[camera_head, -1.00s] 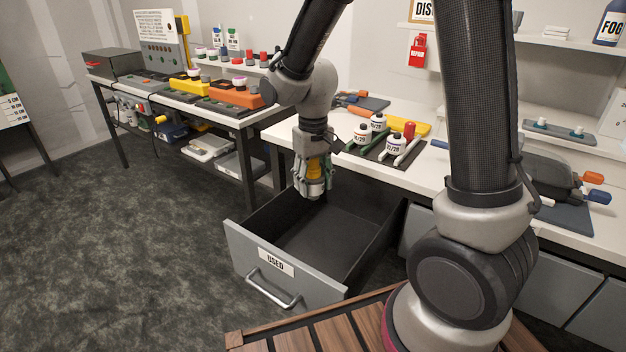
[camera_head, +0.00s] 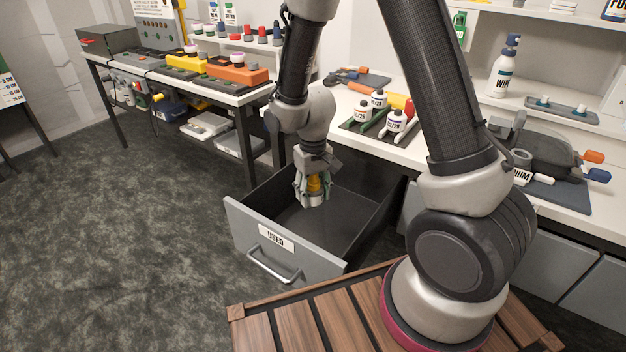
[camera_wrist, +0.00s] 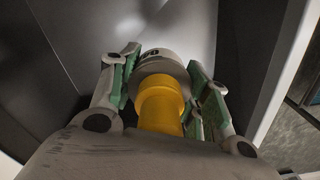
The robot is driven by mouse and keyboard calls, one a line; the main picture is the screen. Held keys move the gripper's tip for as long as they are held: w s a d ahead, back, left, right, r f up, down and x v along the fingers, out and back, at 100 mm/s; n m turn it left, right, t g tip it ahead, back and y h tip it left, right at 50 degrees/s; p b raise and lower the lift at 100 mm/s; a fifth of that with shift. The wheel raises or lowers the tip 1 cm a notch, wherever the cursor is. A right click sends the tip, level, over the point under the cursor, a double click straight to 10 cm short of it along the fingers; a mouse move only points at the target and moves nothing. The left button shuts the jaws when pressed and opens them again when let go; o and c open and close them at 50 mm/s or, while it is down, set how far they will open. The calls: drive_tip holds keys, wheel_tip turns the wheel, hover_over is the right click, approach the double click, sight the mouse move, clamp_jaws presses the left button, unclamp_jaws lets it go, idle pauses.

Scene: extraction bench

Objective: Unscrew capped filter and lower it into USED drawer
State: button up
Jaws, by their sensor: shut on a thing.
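My gripper (camera_head: 313,192) points down inside the open USED drawer (camera_head: 238,222), near its left wall. It is shut on the capped filter, a pale round body with a yellow part (camera_head: 314,184). In the wrist view the filter (camera_wrist: 160,62) sits between the green-padded fingers, with dark lettering on its pale end and the yellow part (camera_wrist: 160,105) towards me. Grey drawer surfaces lie beyond it. I cannot tell whether the filter touches the drawer floor. The drawer's front carries a USED label (camera_head: 277,238) and a handle (camera_head: 273,266).
The white bench (camera_head: 425,158) stands behind the drawer, with a dark rack (camera_head: 355,126) of several labelled bottles near its edge. A second bench (camera_head: 225,96) with coloured equipment stands at left. A wooden slatted surface (camera_head: 300,325) lies in front. The carpet at left is clear.

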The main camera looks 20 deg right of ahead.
wheel_tip(320, 180, down, 14)
drive_tip(key=shift+r, duration=0.1)
idle(0.6)
drive_tip(key=o, duration=1.2)
wheel_tip(320, 180, up, 12)
drive_tip(key=s+d+r+t, duration=0.1)
drive_tip(key=s+d+r, duration=0.4)
drive_tip(key=r, duration=0.5)
drive_tip(key=s+d+r+m+t, duration=0.1)
drive_tip(key=s+d+r, duration=0.4)
drive_tip(key=r, duration=0.5)
drive_tip(key=s+d+r+m+t, duration=0.1)
drive_tip(key=s+d+r+t, duration=0.1)
drive_tip(key=s+d+r, duration=0.3)
drive_tip(key=shift+s+r, duration=0.65)
drive_tip(key=shift+r, duration=0.25)
drive_tip(key=shift+s+r, duration=0.7)
drive_tip(key=shift+r, duration=0.25)
drive_tip(key=shift+s+r, duration=0.65)
drive_tip(key=shift+r, duration=0.25)
